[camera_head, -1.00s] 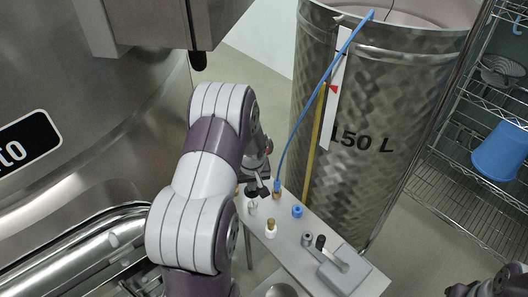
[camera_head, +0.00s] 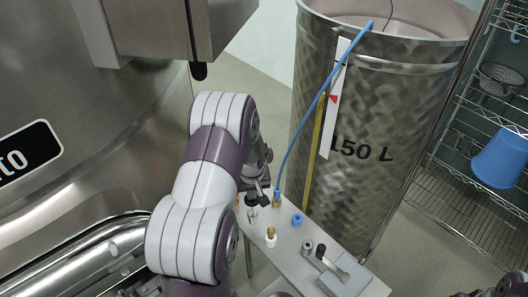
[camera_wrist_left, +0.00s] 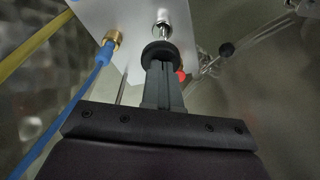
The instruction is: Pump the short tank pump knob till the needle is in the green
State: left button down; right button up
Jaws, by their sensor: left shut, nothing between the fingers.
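My left gripper (camera_head: 263,195) reaches the small light panel at its left edge, and the arm hides much of it. In the left wrist view its fingers (camera_wrist_left: 163,85) are shut and empty. Their tips meet or lie just in front of a round black knob (camera_wrist_left: 163,55) on a silver shaft under the pale panel; I cannot tell if they touch. This is probably the pump knob. The tall steel tank (camera_head: 390,110) is marked 150 L and has a white strip with a red pointer (camera_head: 332,98). I see no green zone. My right gripper's fingers do not show.
A blue hose (camera_head: 305,115) runs from the tank rim to a brass fitting on the panel (camera_head: 285,245). The panel also bears a blue cap (camera_head: 297,220), a white bottle-like fitting (camera_head: 270,238) and a grey lever box (camera_head: 345,275). A wire rack with a blue bucket (camera_head: 500,160) stands right.

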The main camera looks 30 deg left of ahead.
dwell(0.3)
pick_arm(q)
jog(key=shift+r, duration=0.1)
jog(key=shift+r+p, duration=0.65)
jog(key=shift+r, duration=0.35)
notch_tip(320, 180, up, 6)
jog(key=p, duration=0.4)
jog(key=shift+p, duration=0.35)
